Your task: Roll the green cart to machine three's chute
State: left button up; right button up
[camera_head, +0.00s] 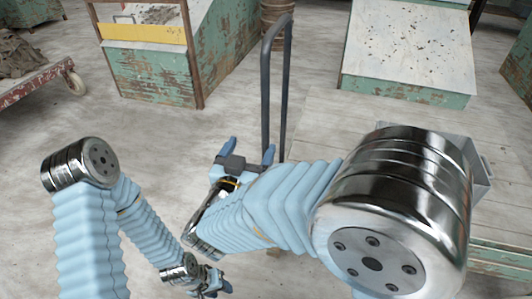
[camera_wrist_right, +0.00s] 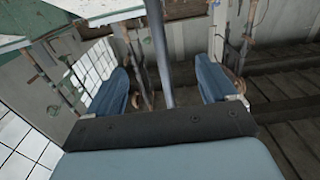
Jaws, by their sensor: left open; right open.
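A tall dark push handle (camera_head: 265,95) with two uprights stands in the middle of the head view. My right gripper (camera_head: 248,152) is open at the foot of the handle. In the right wrist view a grey post (camera_wrist_right: 158,50) runs between its two blue fingers (camera_wrist_right: 163,80), with gaps on both sides. My left gripper (camera_head: 210,286) is open and empty, low in the head view. No number marks any machine as three.
A green machine (camera_head: 150,75) with a yellow panel (camera_head: 145,32) stands at upper left. Another green machine with a pale speckled top (camera_head: 410,45) stands at upper right. A red clay-laden cart (camera_head: 35,88) is at far left. A grey metal box (camera_head: 482,170) shows behind my right arm.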

aim_at(262, 120)
jog(key=x, duration=1.2)
jog(key=shift+b, duration=0.3)
jog(key=shift+s, duration=0.1)
grip_shut()
jog(key=shift+a+r, duration=0.15)
jog(key=shift+a, duration=0.2)
jog(key=w+a+p, duration=0.2)
jog(key=a+p, duration=0.1)
jog(key=a, duration=0.4)
jog(key=shift+w, duration=0.3)
